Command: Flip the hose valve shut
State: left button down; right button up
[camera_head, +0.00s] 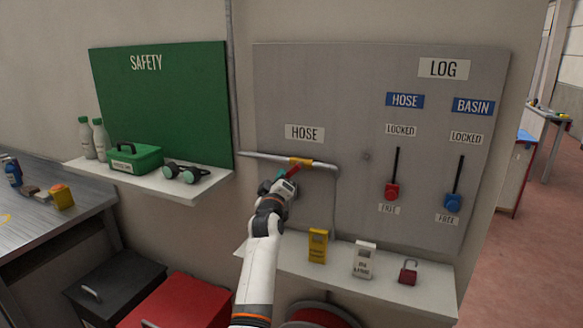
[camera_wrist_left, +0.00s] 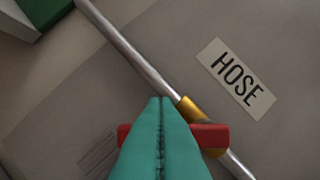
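The hose valve has a yellow body (camera_head: 300,161) on a grey pipe (camera_head: 262,156) under the HOSE sign (camera_head: 304,133). Its red lever (camera_head: 295,171) slants down and left, at an angle to the pipe. My left gripper (camera_head: 282,178) is at the lever. In the left wrist view, its teal fingers (camera_wrist_left: 160,100) are pressed together in front of the red lever (camera_wrist_left: 215,136), which shows on both sides of them. The yellow body (camera_wrist_left: 190,110) is just right of the fingers. Whether the fingers touch the lever is hidden. My right gripper is not in view.
A shelf (camera_head: 390,289) below holds a yellow tag block (camera_head: 318,246), a white one (camera_head: 364,260) and a red padlock (camera_head: 408,272). Red (camera_head: 391,191) and blue (camera_head: 453,202) sliders are on the grey board at right. A green case (camera_head: 135,158) and goggles stand on the left shelf.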

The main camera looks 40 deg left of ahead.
pick_arm(q)
jog(key=n+p, duration=0.1)
jog(key=n, duration=0.1)
jog(key=f+n+g+p, duration=0.1)
jog(key=n, duration=0.1)
jog(key=n+g+p, duration=0.1)
jog(key=n+p, duration=0.1)
jog(key=shift+w+d+f, duration=0.25)
jog(key=shift+d+f, duration=0.1)
jog(key=shift+d, duration=0.05)
jog(key=shift+d+f+n, duration=0.1)
jog(key=shift+d+n, duration=0.05)
jog(key=shift+n, duration=0.25)
jog(key=shift+w+d+f+p, duration=0.1)
jog(key=shift+d+f+p, duration=0.25)
jog(key=shift+d+p, duration=0.15)
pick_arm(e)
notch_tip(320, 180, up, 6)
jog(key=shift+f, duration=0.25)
pick_arm(q)
jog(key=shift+d, duration=0.1)
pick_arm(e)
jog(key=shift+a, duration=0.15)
